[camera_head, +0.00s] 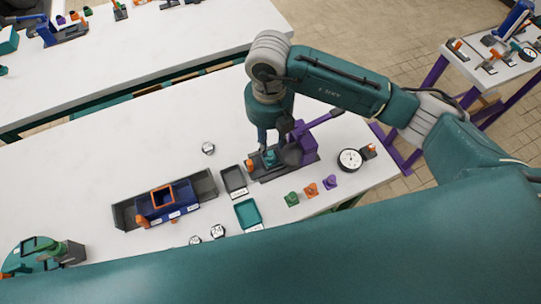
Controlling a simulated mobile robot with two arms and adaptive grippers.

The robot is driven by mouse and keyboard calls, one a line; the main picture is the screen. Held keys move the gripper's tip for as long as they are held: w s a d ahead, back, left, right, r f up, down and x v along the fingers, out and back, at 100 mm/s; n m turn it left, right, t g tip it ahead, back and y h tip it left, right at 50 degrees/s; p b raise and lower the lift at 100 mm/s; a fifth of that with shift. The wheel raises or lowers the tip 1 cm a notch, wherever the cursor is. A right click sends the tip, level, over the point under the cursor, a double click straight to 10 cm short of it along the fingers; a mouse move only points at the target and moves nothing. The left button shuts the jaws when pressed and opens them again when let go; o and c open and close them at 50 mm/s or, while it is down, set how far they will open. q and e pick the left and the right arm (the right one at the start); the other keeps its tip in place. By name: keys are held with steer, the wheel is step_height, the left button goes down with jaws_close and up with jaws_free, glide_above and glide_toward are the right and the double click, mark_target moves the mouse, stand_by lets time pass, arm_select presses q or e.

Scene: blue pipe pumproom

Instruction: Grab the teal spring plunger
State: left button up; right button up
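My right gripper (274,143) points down over a dark fixture plate (275,170) on the white table, beside a purple press with a lever (303,143). A small teal piece (270,158), which looks like the teal spring plunger, stands on the plate right at the fingertips. The fingers partly cover it, and I cannot tell whether they are closed on it or only around it. My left gripper is not in view.
Green (292,199), orange (311,190) and purple (330,182) plungers stand in front of the fixture. A dial gauge (349,160) lies to the right. A grey tray (234,182), a teal tray (248,215) and a blue bin (167,204) are to the left.

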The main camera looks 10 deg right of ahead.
mark_target(270, 153)
steer(key=shift+d+f+p, duration=0.1)
steer(key=shift+f+p, duration=0.35)
steer(key=shift+f, duration=0.2)
step_height(270, 153, down, 4)
steer(key=shift+w+d+r+p, duration=0.1)
steer(key=shift+r+p, duration=0.1)
steer(key=shift+p, duration=0.55)
steer(key=shift+f, duration=0.35)
jaws_close()
